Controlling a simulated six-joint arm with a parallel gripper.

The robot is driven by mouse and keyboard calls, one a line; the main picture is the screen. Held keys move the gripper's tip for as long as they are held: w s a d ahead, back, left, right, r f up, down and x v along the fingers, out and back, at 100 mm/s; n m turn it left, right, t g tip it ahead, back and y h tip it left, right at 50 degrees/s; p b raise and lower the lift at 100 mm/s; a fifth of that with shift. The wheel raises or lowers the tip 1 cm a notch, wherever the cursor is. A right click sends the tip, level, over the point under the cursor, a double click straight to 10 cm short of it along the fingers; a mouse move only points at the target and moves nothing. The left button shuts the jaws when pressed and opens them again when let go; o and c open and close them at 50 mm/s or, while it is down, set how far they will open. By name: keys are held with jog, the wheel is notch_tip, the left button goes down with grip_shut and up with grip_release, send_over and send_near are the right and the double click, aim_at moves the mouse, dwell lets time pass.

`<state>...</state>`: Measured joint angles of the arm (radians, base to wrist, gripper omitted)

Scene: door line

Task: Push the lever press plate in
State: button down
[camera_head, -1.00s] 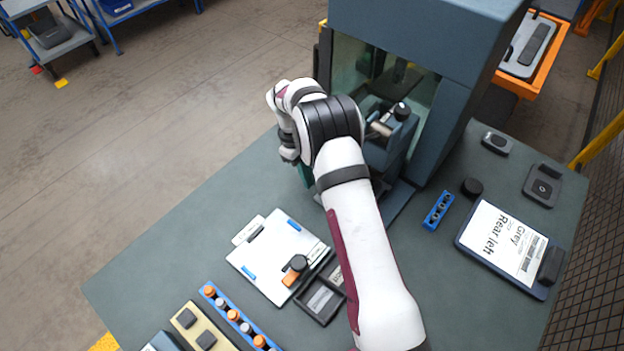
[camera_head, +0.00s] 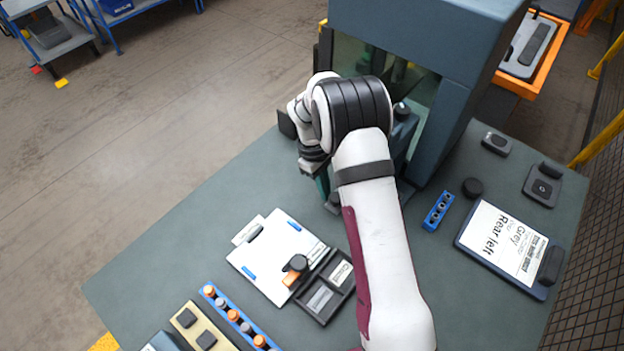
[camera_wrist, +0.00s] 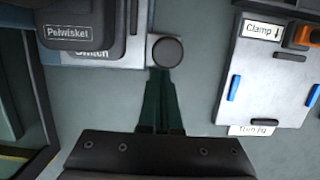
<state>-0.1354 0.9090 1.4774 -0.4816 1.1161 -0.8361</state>
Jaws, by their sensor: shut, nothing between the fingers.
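The lever press (camera_head: 405,140) is a blue-grey body with a black knob, partly hidden behind my arm in the head view. In the wrist view a pale plate (camera_wrist: 105,58) carries a dark block labelled "Pelwisket" (camera_wrist: 85,30), and a round dark knob (camera_wrist: 168,52) is at the plate's right end. I cannot tell for sure that this pale plate is the press plate. My gripper (camera_wrist: 161,72) is shut and empty, its dark green fingertips close to the knob; contact cannot be told. In the head view its fingers (camera_head: 322,184) show below the wrist.
A large blue-grey cabinet (camera_head: 425,35) with glass sides stands behind my arm. A white clamp board (camera_head: 275,255) and a dark tray (camera_head: 325,290) lie in front. A blue holder (camera_head: 438,210) and a label tablet (camera_head: 505,245) are at right. The table's left part is clear.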

jog(key=shift+s+d, duration=0.1)
jog(key=w+a, duration=0.1)
jog(key=w+a+r, duration=0.1)
jog(key=w+a, duration=0.1)
jog(key=shift+w+a+r, duration=0.15)
jog(key=shift+w, duration=0.1)
jog(key=v, duration=0.9)
jog(key=s+r+m+t+y, duration=0.1)
jog(key=s+r+m+y, duration=0.3)
jog(key=s+r+m, duration=0.8)
jog(key=s+d+f+m, duration=0.1)
jog(key=s+d, duration=0.1)
jog(key=s, duration=0.9)
jog(key=s+d+f+m, duration=0.1)
jog(key=s, duration=1)
jog(key=shift+s+d+m+t, duration=0.3)
jog(key=shift+s+d+t, duration=0.1)
